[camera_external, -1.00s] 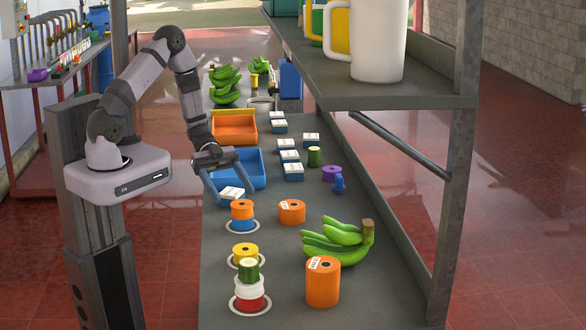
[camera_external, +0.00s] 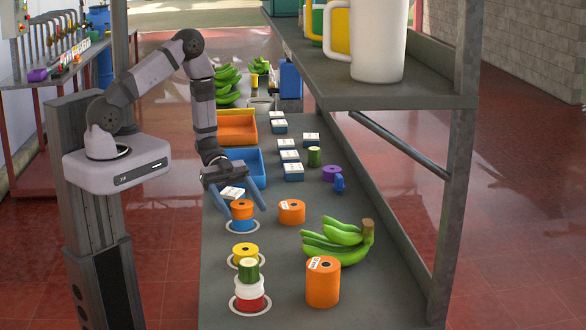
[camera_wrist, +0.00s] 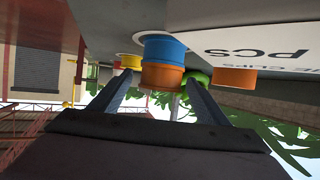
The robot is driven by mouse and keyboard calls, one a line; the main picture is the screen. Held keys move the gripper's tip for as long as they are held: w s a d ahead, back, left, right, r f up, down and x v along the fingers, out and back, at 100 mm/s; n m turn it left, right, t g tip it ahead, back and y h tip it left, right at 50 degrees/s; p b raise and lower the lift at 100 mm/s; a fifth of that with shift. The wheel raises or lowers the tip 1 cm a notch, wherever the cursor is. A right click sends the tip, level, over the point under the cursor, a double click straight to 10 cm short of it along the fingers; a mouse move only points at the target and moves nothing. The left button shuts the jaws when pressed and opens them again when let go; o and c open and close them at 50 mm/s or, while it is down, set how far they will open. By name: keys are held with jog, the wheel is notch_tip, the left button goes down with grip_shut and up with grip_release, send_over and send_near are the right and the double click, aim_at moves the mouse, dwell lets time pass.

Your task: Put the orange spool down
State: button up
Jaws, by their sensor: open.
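An orange spool (camera_external: 242,209) sits on top of a blue spool (camera_external: 243,225), inside a white ring on the grey bench. My gripper (camera_external: 246,209) is open, with its two fingers reaching down on either side of this orange spool in the external view; contact cannot be made out. In the wrist view, which is upside down, the orange spool (camera_wrist: 162,76) shows between the spread fingers (camera_wrist: 157,90), with the blue spool (camera_wrist: 163,45) adjoining it. Another orange spool (camera_external: 291,212) with a white label stands to the right, and a larger orange one (camera_external: 322,282) stands nearer the camera.
Nearer the camera stand a yellow spool (camera_external: 245,251) and a red-white-green stack (camera_external: 250,288). Green bananas (camera_external: 338,243) lie to the right. A white-topped box (camera_external: 232,194) and a blue bin (camera_external: 245,166) are behind my gripper. A shelf (camera_external: 385,92) overhangs the bench's right side.

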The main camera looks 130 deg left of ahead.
aim_at(242, 204)
jog(key=shift+c, duration=0.5)
jog(key=c, duration=1.1)
jog(key=shift+r, duration=0.15)
jog(key=shift+r+b, duration=0.6)
jog(key=shift+r, duration=4.2)
